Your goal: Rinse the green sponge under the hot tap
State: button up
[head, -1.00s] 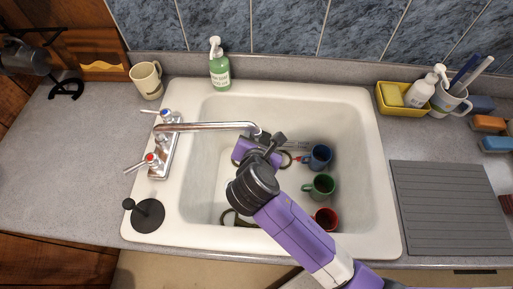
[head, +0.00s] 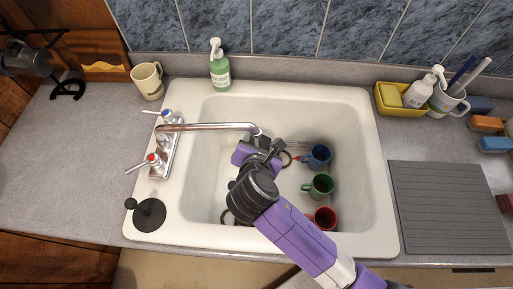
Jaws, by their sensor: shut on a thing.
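The hot tap handle (head: 152,160), marked red, is on the left rim of the sink (head: 372,165). The cold handle (head: 167,115), marked blue, is behind it. The chrome spout (head: 210,127) reaches right over the basin; I see no water running. My gripper (head: 262,146) is in the basin area, just below the spout's end in the picture. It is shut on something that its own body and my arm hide. I cannot make out a green sponge in the gripper or on the counter.
Blue (head: 318,156), green (head: 319,186) and red (head: 323,218) mugs stand in the basin right of my arm. A black stopper-like object (head: 149,214) is at the front left rim. A soap bottle (head: 220,68) stands behind; a ribbed drainboard (head: 448,210) lies right.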

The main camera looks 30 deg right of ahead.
jog(key=shift+s+a, duration=0.15)
jog(key=shift+s, duration=0.05)
jog(key=shift+s+a, duration=0.4)
jog(key=shift+s, duration=0.15)
jog(key=shift+s+a, duration=0.15)
jog(key=shift+s, duration=0.05)
jog(key=shift+w+d, duration=0.2)
jog(key=shift+w, duration=0.1)
dwell(0.4)
jog(key=shift+w+d, duration=0.25)
jog(key=shift+w, duration=0.05)
jog(key=shift+w+d, duration=0.1)
jog(key=shift+w, duration=0.05)
dwell(0.4)
jog(key=s+d, duration=0.1)
jog(key=s, duration=0.9)
jog(key=shift+d, duration=0.25)
